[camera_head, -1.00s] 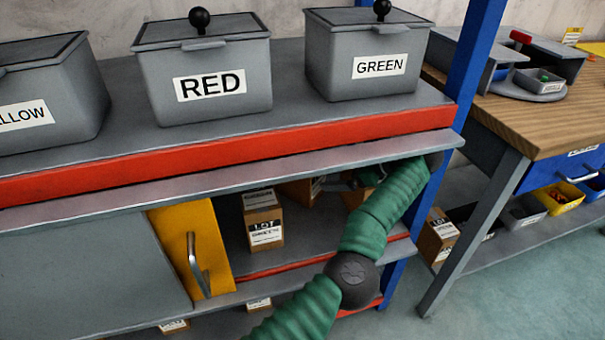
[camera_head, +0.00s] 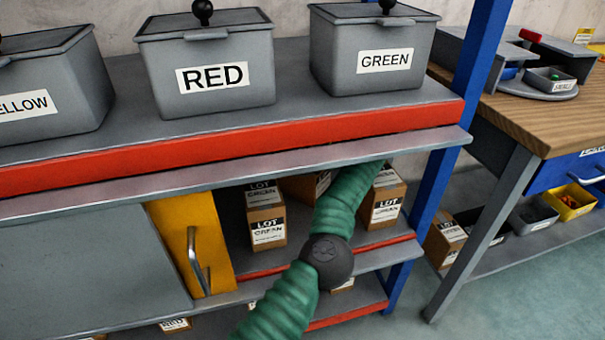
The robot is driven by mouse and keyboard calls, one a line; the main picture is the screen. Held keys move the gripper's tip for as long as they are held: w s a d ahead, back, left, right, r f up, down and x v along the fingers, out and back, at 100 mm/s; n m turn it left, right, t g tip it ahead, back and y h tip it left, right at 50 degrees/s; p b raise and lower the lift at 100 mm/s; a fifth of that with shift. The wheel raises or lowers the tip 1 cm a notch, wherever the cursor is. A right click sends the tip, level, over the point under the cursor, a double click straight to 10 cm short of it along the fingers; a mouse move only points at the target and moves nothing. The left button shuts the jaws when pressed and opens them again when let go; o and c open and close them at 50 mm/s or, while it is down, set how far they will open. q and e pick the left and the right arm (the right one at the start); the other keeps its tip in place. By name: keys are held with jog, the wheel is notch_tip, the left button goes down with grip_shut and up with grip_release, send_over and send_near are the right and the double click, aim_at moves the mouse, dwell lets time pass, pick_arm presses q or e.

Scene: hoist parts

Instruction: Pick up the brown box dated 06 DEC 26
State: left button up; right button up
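Several brown boxes with white and black labels stand in the open shelf bay. One is at the left of the bay (camera_head: 266,220), one farther back is partly hidden (camera_head: 298,187), and one is at the right (camera_head: 384,207), partly behind my green arm. Front labels read "LOT GREEN"; the dates are too small to read, so I cannot tell which is dated 06 DEC 26. One green arm rises from the bottom and reaches into the bay between the boxes. Its gripper is hidden behind the arm and the upper shelf edge. My other gripper is out of view.
A yellow door (camera_head: 190,245) with a metal handle borders the bay's left. Grey bins marked RED (camera_head: 208,95) and GREEN (camera_head: 373,85) stand above. A blue post (camera_head: 470,90) bounds the right. Another brown box (camera_head: 443,240) stands beyond it. More boxes show on the lower shelf.

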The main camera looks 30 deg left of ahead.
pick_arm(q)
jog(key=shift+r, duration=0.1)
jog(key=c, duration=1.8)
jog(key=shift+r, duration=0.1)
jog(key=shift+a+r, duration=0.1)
